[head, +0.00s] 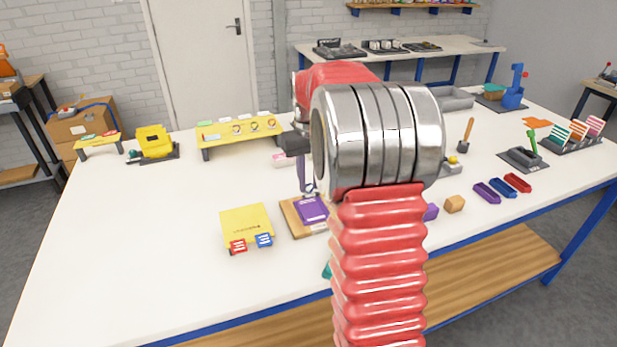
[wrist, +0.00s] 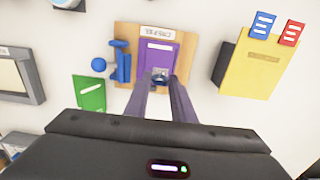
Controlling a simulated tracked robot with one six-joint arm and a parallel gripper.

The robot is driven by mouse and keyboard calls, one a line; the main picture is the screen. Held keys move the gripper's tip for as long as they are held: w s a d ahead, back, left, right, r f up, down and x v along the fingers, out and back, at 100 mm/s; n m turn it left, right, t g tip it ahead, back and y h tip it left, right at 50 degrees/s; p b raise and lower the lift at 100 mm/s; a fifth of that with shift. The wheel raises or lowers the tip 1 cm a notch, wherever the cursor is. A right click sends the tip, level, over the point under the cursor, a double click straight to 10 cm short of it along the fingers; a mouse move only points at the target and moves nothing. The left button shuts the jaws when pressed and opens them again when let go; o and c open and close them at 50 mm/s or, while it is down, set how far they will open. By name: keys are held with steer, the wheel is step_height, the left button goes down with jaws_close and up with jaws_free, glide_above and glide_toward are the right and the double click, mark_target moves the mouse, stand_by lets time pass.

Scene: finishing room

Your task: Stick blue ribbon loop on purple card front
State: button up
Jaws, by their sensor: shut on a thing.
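The purple card (head: 314,210) lies on a wooden board (head: 291,221) near the front middle of the table. The wrist view shows the purple card (wrist: 158,53) face up on the board (wrist: 126,31), below a printed label. My gripper (head: 308,187) points down at the card. In the wrist view my gripper (wrist: 160,80) has its fingertips over the card's lower end, shut on a small dark blue piece, seemingly the blue ribbon loop (wrist: 160,75). The fingers hide part of the card. I cannot tell whether the loop touches it.
A yellow stand (head: 246,222) with red and blue tags is left of the board. My arm hides the middle. The table's left front is clear.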

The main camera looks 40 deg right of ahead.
mark_target(310, 194)
steer(key=shift+f, duration=2.55)
steer(key=shift+s, duration=0.15)
steer(key=shift+f, duration=0.45)
stand_by(0.8)
steer(key=shift+r, duration=0.1)
steer(key=o, duration=1)
steer(key=shift+o, duration=0.5)
steer(key=shift+o, duration=1.4)
